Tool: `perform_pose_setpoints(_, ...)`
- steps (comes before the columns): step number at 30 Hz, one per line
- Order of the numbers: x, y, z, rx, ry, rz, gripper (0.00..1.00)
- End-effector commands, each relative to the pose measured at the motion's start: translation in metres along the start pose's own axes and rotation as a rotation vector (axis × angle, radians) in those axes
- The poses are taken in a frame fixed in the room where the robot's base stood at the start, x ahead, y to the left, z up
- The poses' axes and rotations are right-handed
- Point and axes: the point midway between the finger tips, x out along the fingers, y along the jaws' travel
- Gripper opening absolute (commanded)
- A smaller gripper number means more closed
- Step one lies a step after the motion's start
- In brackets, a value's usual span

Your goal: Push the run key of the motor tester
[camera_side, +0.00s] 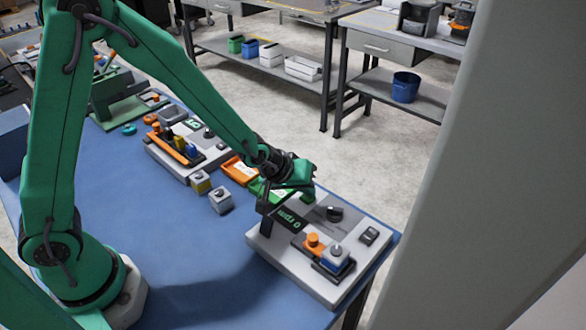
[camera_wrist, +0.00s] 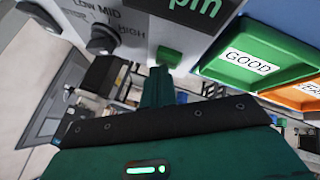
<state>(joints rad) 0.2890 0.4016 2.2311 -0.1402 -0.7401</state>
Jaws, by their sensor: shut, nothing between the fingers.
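The motor tester (camera_side: 282,262) is a light grey box at the right end of the blue bench, with a dark display (camera_side: 287,219) reading "0 rpm". In the wrist view a green key (camera_wrist: 168,57) sits on its panel below the green display lettering; I see no run label on it. In the wrist view my shut, empty green fingers (camera_wrist: 157,76) end right by the green key. I cannot tell whether they touch it. In the side view the gripper and display hide the key.
A dark knob (camera_side: 335,213) and a small switch (camera_side: 369,235) sit on the tester, with an orange knob (camera_side: 313,242) and a blue-grey part (camera_side: 335,256) at its front. Green (camera_wrist: 245,69) and orange (camera_wrist: 296,100) trays lie beside it.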

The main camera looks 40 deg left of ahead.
Motion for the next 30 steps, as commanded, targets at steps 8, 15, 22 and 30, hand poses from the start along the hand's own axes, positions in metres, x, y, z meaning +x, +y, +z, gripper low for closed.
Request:
perform_pose_setpoints(8,-0.009,0.004,-0.005,0.0,0.0,0.0,0.0)
perform_pose_setpoints(15,-0.014,0.007,-0.008,0.0,0.0,0.0,0.0)
perform_pose_setpoints(22,-0.014,0.007,-0.008,0.0,0.0,0.0,0.0)
perform_pose_setpoints(30,-0.019,0.01,-0.011,0.0,0.001,0.001,0.0)
